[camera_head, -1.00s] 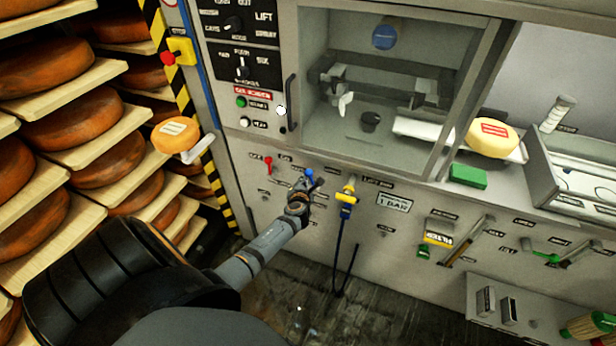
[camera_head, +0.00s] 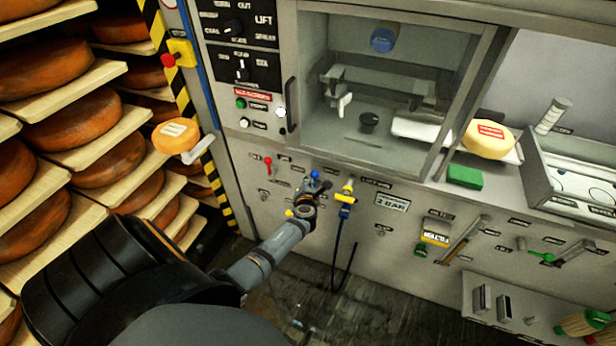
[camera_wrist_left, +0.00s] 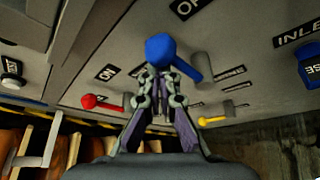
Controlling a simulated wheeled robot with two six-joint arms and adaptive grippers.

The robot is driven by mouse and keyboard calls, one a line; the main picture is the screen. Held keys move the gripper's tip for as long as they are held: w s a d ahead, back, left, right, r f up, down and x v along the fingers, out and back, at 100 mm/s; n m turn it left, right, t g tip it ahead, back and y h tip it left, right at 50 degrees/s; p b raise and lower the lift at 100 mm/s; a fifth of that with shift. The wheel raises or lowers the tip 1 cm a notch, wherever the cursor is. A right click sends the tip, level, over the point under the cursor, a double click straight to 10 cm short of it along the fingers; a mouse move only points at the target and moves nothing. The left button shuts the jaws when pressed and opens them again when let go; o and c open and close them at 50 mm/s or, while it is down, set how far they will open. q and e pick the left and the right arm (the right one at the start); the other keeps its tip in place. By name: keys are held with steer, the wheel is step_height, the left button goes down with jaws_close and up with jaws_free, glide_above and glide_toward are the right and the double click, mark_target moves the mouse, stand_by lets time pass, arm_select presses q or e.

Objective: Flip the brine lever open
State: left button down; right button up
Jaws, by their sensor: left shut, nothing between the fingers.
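A blue-knobbed lever (camera_head: 314,174) sits on the grey machine panel; its label is too small to read, so I cannot tell for sure that it is the brine lever. In the left wrist view its blue ball (camera_wrist_left: 161,48) is right at the fingertips. My left gripper (camera_head: 312,188) is shut with nothing between its fingers, at or just under the blue ball; contact is unclear. The fingers also show in the left wrist view (camera_wrist_left: 160,76). A red lever (camera_head: 268,163) is to the left, and a yellow lever (camera_wrist_left: 212,120) lower right in the wrist view. My right gripper is out of view.
A yellow-and-blue hose fitting (camera_head: 346,199) with a hanging hose is close on the right. A door handle (camera_head: 290,104) stands out above left. Racks of cheese wheels (camera_head: 48,122) fill the left. A green block (camera_head: 465,176) lies on the ledge.

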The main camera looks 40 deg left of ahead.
arm_select(q)
steer(key=shift+d, duration=0.1)
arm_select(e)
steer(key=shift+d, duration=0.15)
arm_select(q)
steer(key=s+a+f+b, duration=0.1)
steer(key=a+f+b, duration=0.1)
steer(key=a+f, duration=0.1)
steer(key=p+v, duration=0.2)
steer(key=v, duration=0.8)
steer(key=shift+d, duration=0.2)
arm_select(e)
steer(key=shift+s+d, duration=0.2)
arm_select(q)
steer(key=shift+s, duration=0.1)
